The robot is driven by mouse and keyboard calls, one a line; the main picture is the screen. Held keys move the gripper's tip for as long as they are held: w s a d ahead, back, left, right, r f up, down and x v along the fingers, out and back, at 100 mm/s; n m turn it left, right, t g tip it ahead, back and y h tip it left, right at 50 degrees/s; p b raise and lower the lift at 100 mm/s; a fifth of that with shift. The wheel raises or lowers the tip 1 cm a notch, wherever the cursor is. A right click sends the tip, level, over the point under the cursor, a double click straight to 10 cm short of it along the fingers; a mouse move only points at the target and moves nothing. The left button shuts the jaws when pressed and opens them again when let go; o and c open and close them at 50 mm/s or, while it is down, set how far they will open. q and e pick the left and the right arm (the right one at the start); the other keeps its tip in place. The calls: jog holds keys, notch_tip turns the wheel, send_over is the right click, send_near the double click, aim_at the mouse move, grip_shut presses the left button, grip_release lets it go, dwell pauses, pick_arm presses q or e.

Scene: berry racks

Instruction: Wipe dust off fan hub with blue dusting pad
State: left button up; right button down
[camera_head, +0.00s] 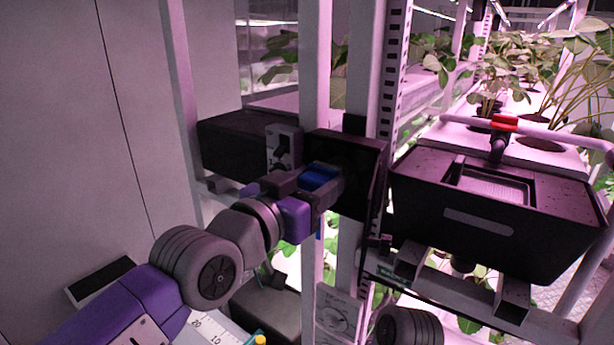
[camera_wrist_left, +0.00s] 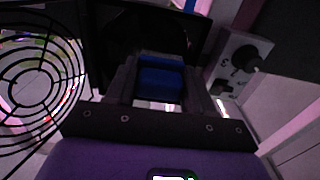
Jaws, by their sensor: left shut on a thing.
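My left gripper (camera_head: 322,182) reaches in from the left and is shut on the blue dusting pad (camera_head: 317,177). In the left wrist view the pad (camera_wrist_left: 160,82) sits between the fingers. A dark square fan housing (camera_head: 374,185) is mounted at the rack post just beyond the gripper, which covers part of it. In the left wrist view the dark housing (camera_wrist_left: 110,45) lies behind the pad. The fan hub and any dust are too dark or hidden to make out. I cannot tell if the pad touches the hub. My right gripper does not show.
A round wire grille (camera_wrist_left: 38,85) stands beside the gripper in the left wrist view. A small dial box (camera_head: 284,150) is left of the housing. A black planter tub (camera_head: 490,235) with a red-handled valve (camera_head: 504,123) stands right. White rack posts (camera_head: 314,60) are close to the arm.

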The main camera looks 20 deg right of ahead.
pick_arm(q)
jog(key=shift+s+d+r+p, duration=0.15)
jog(key=shift+s+d+p, duration=0.45)
jog(key=shift+s+p, duration=0.2)
